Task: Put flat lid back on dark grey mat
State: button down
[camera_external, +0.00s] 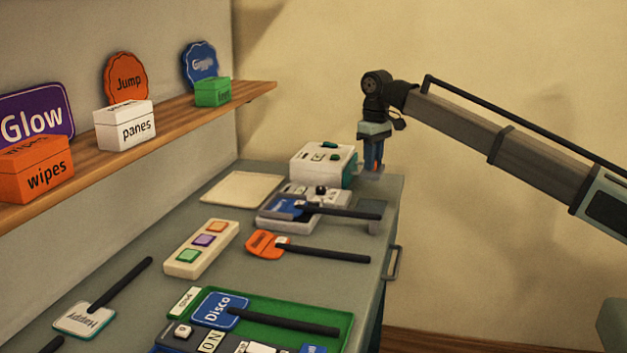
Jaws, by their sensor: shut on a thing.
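My gripper (372,168) points down at the far right corner of the table, just right of the white box. It is shut on a small, flat, light grey piece (371,176) that shows at its fingertips. This piece may be the flat lid, but it is too small to tell. It looks close to the table top, and I cannot tell whether it touches. I cannot make out a dark grey mat for certain.
A white box (322,165) with green pieces on top stands close left of my gripper. A cream square panel (242,188), a grey tray (290,220), an orange paddle (305,248) and a green tray (335,318) lie on the table (160,240). A wooden shelf (190,122) overhangs the left.

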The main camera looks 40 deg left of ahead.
jog(key=shift+f, duration=4.95)
jog(key=shift+f, duration=0.1)
jog(key=c, duration=0.9)
grip_release()
jog(key=shift+c, duration=0.2)
notch_tip(320, 180, up, 12)
jog(key=shift+r, duration=0.15)
